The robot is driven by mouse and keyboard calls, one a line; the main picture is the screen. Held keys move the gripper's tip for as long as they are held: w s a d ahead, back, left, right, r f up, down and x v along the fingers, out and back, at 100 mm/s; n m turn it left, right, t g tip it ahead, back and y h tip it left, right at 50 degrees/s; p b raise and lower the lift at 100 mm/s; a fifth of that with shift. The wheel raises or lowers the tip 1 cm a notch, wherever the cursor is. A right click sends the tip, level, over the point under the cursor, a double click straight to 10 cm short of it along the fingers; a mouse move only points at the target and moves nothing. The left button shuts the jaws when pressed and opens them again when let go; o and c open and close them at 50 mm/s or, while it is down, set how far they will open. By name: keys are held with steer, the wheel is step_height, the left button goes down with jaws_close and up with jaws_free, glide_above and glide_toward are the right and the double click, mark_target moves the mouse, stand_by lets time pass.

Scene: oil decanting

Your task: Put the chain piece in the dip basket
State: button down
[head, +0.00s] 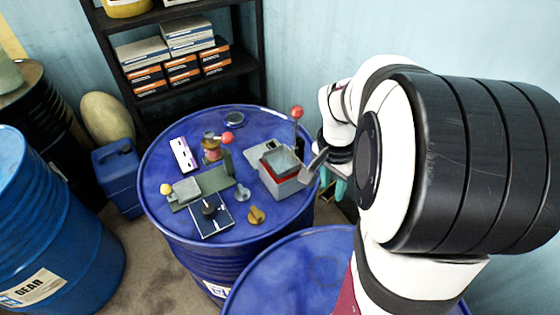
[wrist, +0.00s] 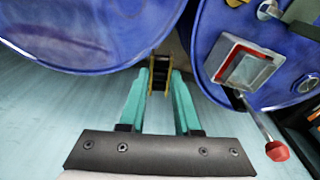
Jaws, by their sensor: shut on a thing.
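My gripper (wrist: 161,84) has teal fingers, shut on a small dark and brassy chain piece (wrist: 160,72) at their tips in the wrist view. In the head view my gripper (head: 341,188) is just right of the blue drum top, partly hidden by my arm. The dip basket appears to be the grey square container (head: 284,160) at the drum's right side, in a grey box with red inside. It also shows at upper right in the wrist view (wrist: 223,62). The chain piece is held off to the side of the basket, apart from it.
A lever with a red knob (head: 297,112) rises by the basket and juts out in the wrist view (wrist: 277,151). Another blue drum (head: 290,275) stands in front.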

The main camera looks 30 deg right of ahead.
steer(key=f+m+t, duration=0.2)
steer(key=t, duration=0.1)
steer(key=shift+w+a+f+m, duration=0.15)
steer(key=shift+w+f+m, duration=0.1)
steer(key=shift+w+m, duration=0.1)
steer(key=w, duration=0.5)
steer(key=w+f, duration=0.1)
steer(key=w, duration=0.5)
steer(key=w+f, duration=0.1)
steer(key=w, duration=0.5)
steer(key=shift+f, duration=0.1)
steer(key=x, duration=0.3)
steer(key=shift+a+f, duration=0.25)
steer(key=shift+w+g, duration=0.25)
steer(key=shift+g, duration=0.05)
steer(key=g, duration=0.2)
steer(key=shift+w+g, duration=0.3)
steer(key=shift+w, duration=0.1)
steer(key=shift+f, duration=0.2)
